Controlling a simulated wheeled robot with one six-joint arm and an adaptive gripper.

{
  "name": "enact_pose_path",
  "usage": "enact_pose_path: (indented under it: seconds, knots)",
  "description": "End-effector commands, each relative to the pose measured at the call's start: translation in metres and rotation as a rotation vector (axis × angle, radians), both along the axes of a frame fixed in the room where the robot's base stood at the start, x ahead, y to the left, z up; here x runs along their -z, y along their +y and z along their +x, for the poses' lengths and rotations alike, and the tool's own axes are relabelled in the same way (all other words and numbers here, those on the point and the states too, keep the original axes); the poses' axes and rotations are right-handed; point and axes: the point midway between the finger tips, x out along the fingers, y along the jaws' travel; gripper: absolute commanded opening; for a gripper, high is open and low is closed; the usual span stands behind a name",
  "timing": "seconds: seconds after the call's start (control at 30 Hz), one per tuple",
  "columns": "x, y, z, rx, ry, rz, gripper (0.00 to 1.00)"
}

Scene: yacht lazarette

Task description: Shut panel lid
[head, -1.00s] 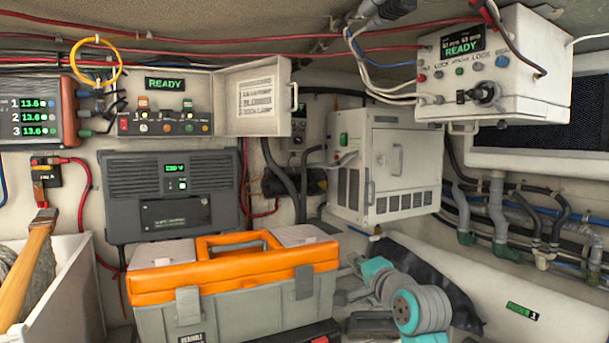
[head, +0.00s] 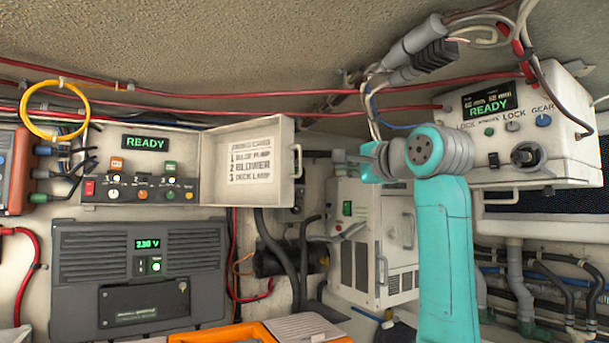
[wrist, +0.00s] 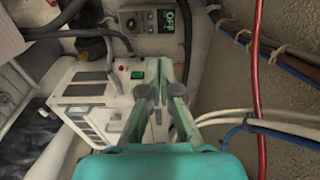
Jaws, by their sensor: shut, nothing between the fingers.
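The white control panel (head: 142,160) is on the wall at the left of the head view, with a lit READY display, coloured switches and buttons. Its lid (head: 248,165) stands open, swung out to the right, with a printed list on its face and a handle (head: 297,162) at its right edge. My gripper (wrist: 160,78) is shut and empty in the wrist view. In the head view my teal arm reaches up right of the lid; its end is apart from the handle and partly hidden by my wrist joint. I cannot make out the lid in the wrist view.
A white cabinet (head: 375,240) with a green switch stands behind my arm. A grey unit (head: 138,270) hangs below the panel. Red cables (head: 240,107) run along the ceiling edge. A white control box (head: 480,165) is at the right. An orange toolbox top (head: 230,334) shows below.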

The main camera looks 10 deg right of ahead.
Motion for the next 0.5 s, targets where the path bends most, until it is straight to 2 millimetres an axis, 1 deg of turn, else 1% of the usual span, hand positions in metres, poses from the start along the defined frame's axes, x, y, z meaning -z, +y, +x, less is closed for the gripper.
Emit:
enact_pose_path:
  seconds: [0.07, 0.17, 0.5]
  knots:
    - [-0.002, 0.001, 0.002, -0.001, 0.001, 0.002, 0.0]
    - [-0.002, 0.003, 0.011, -0.002, 0.002, 0.001, 0.0]
    - [-0.001, 0.016, 0.065, -0.001, 0.002, 0.001, 0.0]
